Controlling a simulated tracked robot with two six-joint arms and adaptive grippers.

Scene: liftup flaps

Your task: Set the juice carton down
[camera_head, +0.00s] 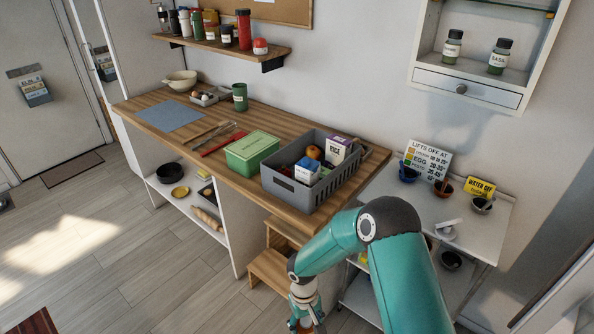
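No carton is clearly readable as juice. A blue and white carton (307,171) stands in the grey crate (288,190) on the wooden counter. A white and purple box (339,150), with a label that seems to read RICE, stands behind it. My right arm comes in from the lower right and bends down to the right gripper (306,322) at the bottom edge, below and in front of the counter. Its fingertips are partly cut off, so its opening and anything in it are unclear. My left gripper is out of view.
A green box (251,153) sits left of the crate, with a green cup (240,97) and a blue mat (169,116) farther along the counter (140,104). A wooden step stool (272,269) stands below. A metal cart (400,197) with small pots is at right.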

